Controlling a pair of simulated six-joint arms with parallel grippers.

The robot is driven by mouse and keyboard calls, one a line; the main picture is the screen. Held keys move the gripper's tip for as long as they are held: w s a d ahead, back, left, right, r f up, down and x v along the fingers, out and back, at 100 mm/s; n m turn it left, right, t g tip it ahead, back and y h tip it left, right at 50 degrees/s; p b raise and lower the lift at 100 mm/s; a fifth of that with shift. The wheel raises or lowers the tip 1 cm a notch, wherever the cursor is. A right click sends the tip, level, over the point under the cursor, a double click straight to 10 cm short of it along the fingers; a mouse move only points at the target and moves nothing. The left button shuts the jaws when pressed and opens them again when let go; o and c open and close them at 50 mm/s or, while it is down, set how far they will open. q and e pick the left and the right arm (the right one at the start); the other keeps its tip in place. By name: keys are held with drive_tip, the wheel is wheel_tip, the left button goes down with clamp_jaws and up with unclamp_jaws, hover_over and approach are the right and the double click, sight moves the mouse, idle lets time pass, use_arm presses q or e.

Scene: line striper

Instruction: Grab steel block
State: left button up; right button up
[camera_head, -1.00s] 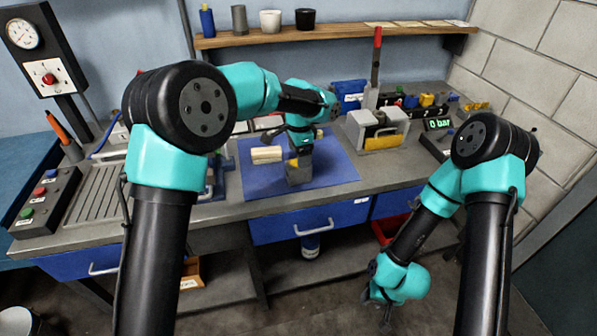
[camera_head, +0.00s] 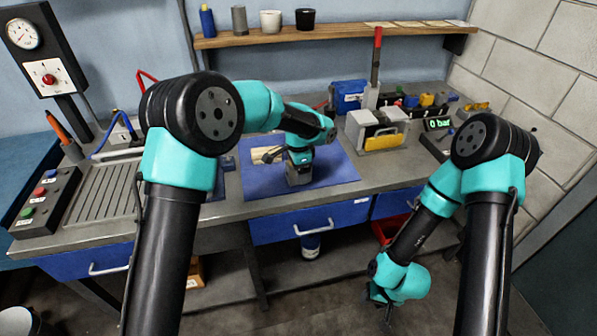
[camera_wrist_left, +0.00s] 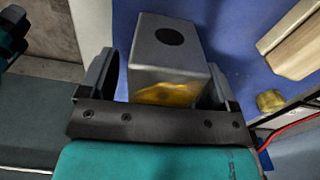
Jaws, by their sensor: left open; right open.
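The steel block (camera_wrist_left: 165,45) is a grey box with a dark round hole in its top and a yellow patch on one side. It sits on the blue mat (camera_head: 340,170). In the left wrist view my left gripper (camera_wrist_left: 168,88) is open, with one finger on each side of the block's near end; I cannot tell whether they touch it. In the head view the block (camera_head: 298,178) shows just below the left gripper, partly hidden by it. My right gripper (camera_head: 380,300) is open and hangs low in front of the bench, far from the block.
A pale wooden piece (camera_wrist_left: 295,40) lies on the mat beside the block, with a small brass part (camera_wrist_left: 270,101) near it. A grey press-like fixture with a red-handled lever (camera_head: 377,45) stands at the right. A blue box (camera_head: 347,95) is behind. The mat's right side is clear.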

use_arm(q)
drive_tip(key=shift+c, duration=0.2)
idle(0.3)
drive_tip(key=c, duration=1.3)
drive_tip(key=shift+c, duration=0.2)
drive_tip(key=shift+r, duration=0.1)
drive_tip(key=shift+r, duration=1.4)
drive_tip(key=shift+s+r, duration=0.15)
drive_tip(key=shift+r, duration=0.15)
drive_tip(key=s+r, duration=0.1)
drive_tip(key=s, duration=1.4)
drive_tip(key=shift+s+r, duration=0.15)
drive_tip(key=shift+s, duration=0.2)
